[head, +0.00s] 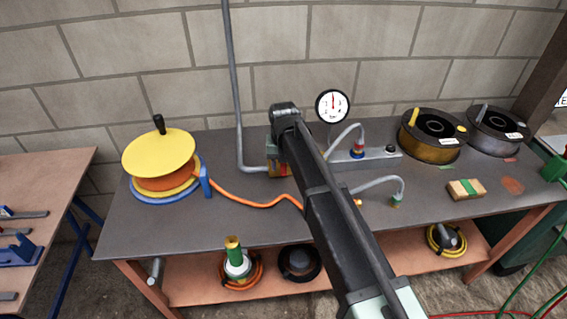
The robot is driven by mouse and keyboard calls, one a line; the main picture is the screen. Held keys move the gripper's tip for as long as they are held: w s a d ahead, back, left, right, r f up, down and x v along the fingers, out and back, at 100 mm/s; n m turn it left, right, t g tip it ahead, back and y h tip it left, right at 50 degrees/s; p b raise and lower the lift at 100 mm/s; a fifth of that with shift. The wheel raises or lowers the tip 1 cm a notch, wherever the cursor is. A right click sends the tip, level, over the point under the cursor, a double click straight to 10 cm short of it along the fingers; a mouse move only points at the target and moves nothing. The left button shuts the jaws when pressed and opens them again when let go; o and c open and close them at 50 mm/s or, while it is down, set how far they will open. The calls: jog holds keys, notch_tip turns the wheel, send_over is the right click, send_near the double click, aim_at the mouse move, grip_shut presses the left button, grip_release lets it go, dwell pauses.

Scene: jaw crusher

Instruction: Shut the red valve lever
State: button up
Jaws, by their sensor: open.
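A small red part (284,169), which may be the red valve lever, shows beside a brass-coloured fitting (271,168) at the foot of the grey pipe. My arm covers much of this spot, so I cannot tell the lever's angle. The grey pipe (236,90) comes down the wall and bends right along the bench to the fitting. The end of my arm, with my gripper (279,140), is over the fitting. The fingers are mostly hidden and my gripper is open. I cannot tell whether it touches the lever.
The dark bench (240,225) carries a yellow-topped hose reel (160,150) with an orange hose at left. A round gauge (332,106), a grey manifold (375,161) and a banded block (466,189) stand right of my arm. Two dark reels (432,137) occupy the back right.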

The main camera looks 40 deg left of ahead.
aim_at(283, 167)
notch_tip(283, 167, up, 11)
jog(key=p, duration=1)
jog(key=shift+p, duration=0.35)
jog(key=shift+f, duration=0.1)
jog(key=shift+c, duration=0.2)
